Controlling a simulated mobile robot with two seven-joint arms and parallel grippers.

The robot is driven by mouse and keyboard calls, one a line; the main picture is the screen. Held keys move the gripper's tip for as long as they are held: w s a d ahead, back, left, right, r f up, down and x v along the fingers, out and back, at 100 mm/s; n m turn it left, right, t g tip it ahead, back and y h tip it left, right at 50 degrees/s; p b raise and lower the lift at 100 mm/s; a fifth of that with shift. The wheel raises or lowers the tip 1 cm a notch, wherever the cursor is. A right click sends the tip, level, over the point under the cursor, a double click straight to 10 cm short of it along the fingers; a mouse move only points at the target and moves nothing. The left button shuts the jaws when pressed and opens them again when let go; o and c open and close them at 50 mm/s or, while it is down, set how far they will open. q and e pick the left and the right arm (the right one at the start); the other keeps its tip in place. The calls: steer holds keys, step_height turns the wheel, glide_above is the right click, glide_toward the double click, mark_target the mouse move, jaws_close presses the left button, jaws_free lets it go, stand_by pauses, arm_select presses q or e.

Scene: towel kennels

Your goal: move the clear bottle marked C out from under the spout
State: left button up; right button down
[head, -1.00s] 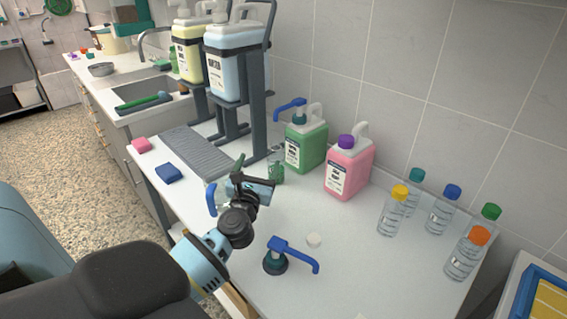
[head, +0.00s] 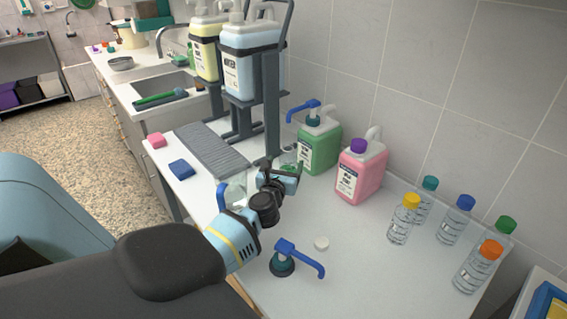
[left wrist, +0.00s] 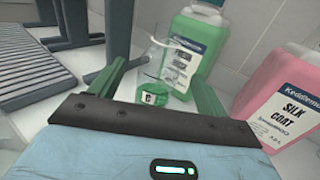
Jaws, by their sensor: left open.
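The clear bottle marked C (left wrist: 152,98) stands on the counter in the left wrist view, with green liquid in its lower part and a C on its label. It is between and beyond the green fingers of my left gripper (left wrist: 157,72), which is open and not closed on it. In the head view my left gripper (head: 283,174) is low over the counter and hides most of the bottle. The grey stand (head: 271,105) holding the jugs rises just behind. I cannot make out the spout over the bottle. My right gripper is out of view.
A green jug (head: 320,148) with a blue pump stands close behind the bottle, and a pink jug (head: 361,175) is to its right. Several capped bottles (head: 399,225) stand at right.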

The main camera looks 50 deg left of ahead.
arm_select(q)
steer(key=b+x, duration=0.1)
steer(key=x, duration=0.3)
steer(key=shift+w+a+f, duration=0.15)
steer(key=shift+w, duration=0.1)
steer(key=shift+w+a, duration=0.35)
steer(key=shift+w, duration=0.3)
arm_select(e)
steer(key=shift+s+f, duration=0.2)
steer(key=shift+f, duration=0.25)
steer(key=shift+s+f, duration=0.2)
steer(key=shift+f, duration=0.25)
arm_select(q)
steer(key=shift+c, duration=0.3)
steer(key=c, duration=1.1)
steer(key=shift+s+d, duration=0.1)
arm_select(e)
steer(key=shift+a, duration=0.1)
